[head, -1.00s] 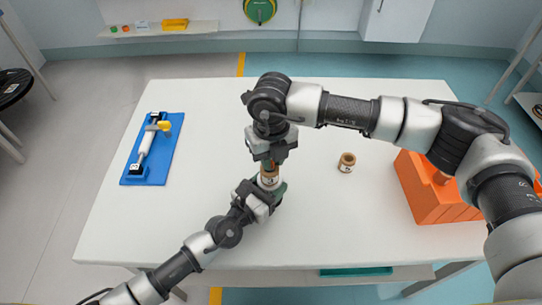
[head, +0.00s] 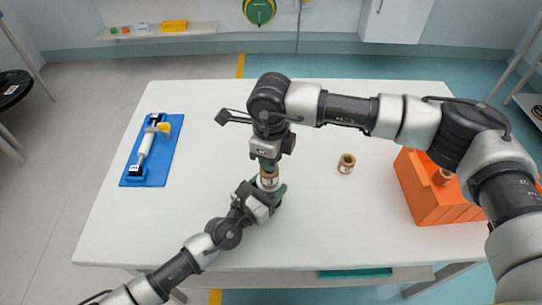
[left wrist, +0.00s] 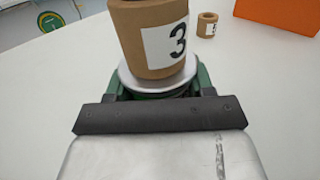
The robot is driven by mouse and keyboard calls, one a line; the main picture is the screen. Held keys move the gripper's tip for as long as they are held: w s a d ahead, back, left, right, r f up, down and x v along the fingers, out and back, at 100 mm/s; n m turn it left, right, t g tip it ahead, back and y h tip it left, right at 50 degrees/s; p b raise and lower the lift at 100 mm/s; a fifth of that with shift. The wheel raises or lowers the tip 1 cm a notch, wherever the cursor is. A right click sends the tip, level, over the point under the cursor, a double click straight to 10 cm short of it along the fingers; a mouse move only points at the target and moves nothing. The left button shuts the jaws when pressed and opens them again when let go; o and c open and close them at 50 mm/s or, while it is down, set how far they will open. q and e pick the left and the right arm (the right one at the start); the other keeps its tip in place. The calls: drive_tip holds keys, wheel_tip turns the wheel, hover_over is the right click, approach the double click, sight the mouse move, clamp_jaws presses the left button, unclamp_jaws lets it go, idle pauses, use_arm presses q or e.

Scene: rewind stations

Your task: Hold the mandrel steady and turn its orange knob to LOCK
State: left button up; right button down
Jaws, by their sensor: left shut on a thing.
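My left gripper (head: 266,190) is shut on the mandrel, low down, under a brown cardboard core (head: 268,181) marked 3. In the left wrist view the core (left wrist: 150,35) stands upright on the mandrel's silver flange (left wrist: 128,82), and green fingers of the left gripper (left wrist: 157,88) reach in below the flange. My right gripper (head: 268,163) points down at the top end of the mandrel, straight above the core. The orange knob is hidden, and whether the right fingers are shut cannot be told.
The white table (head: 210,125) carries a blue board (head: 152,150) with a white cylinder and yellow knob at left. Another cardboard core (head: 346,163) stands alone right of the mandrel. An orange block (head: 425,198) holding a core sits at the right edge. The table's middle left is bare.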

use_arm(q)
drive_tip(key=shift+a, duration=0.1)
idle(0.3)
use_arm(e)
drive_tip(key=c, duration=1)
unclamp_jaws()
wheel_tip(320, 180, up, 12)
use_arm(q)
drive_tip(key=o, duration=1.1)
drive_tip(key=shift+o, duration=0.2)
